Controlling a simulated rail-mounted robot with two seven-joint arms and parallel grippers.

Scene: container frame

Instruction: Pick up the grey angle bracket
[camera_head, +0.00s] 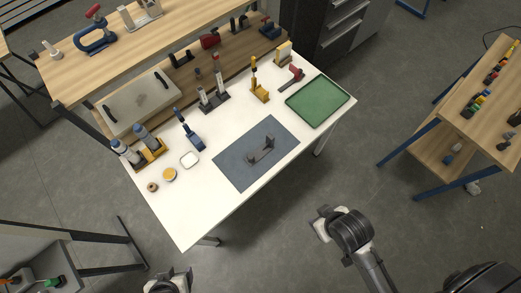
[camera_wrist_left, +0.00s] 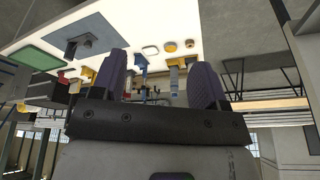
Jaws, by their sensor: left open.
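The grey angle bracket (camera_head: 262,150) lies on a dark blue-grey mat (camera_head: 234,172) on the white table. In the left wrist view the bracket (camera_wrist_left: 86,42) shows upside down at the upper left. My left gripper (camera_head: 170,278) is at the bottom edge of the head view, partly cut off, well away from the bracket. In the left wrist view its two fingers (camera_wrist_left: 160,75) stand wide apart with nothing held between them. My right gripper (camera_head: 324,222) is over the floor in front of the table, apart from the bracket; its jaw opening is not clear.
A green tray (camera_head: 318,101) lies at the table's right end. A blue tool (camera_head: 190,132), a white dish (camera_head: 189,160) and yellow tool holders stand left of and behind the mat. The front strip of the white table (camera_head: 195,215) is bare.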

